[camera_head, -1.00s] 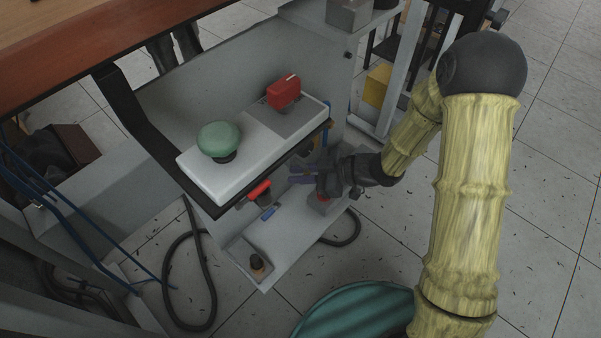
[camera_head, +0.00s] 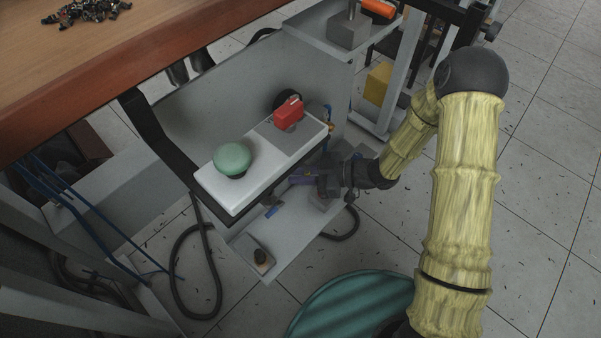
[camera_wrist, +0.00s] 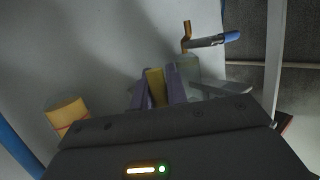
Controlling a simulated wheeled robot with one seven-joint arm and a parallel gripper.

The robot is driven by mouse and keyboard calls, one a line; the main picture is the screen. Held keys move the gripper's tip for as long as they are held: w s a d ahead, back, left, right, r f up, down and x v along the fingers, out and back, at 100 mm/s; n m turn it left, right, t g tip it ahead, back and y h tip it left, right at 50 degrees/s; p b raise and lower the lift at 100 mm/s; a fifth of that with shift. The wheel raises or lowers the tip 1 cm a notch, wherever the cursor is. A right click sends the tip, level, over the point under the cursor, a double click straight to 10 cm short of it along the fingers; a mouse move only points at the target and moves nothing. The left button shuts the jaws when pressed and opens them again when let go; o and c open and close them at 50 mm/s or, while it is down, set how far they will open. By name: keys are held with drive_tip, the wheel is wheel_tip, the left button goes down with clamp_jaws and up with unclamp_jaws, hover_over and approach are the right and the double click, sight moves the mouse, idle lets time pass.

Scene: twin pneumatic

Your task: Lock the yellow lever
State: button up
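In the wrist view the yellow lever (camera_wrist: 155,87) stands between the two purple fingers of my gripper (camera_wrist: 157,92). The fingers lie close along both its sides and look closed on it, though the contact edges are partly dark. In the head view my gripper (camera_head: 303,179) is below the right part of the white control panel (camera_head: 235,195), reaching in from the right. The lever itself is hard to make out there.
The panel carries a green button (camera_head: 233,157) and a red switch (camera_head: 289,112). A blue-handled brass valve (camera_wrist: 212,41) is just beyond the fingers. A yellow-orange part (camera_wrist: 68,116) is at the left. A black hose (camera_head: 176,270) hangs to the floor.

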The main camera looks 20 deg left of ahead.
drive_tip(key=o, duration=0.4)
drive_tip(key=shift+d, duration=0.15)
drive_tip(key=p+v, duration=0.7)
drive_tip(key=v, duration=1)
drive_tip(key=shift+w, duration=0.15)
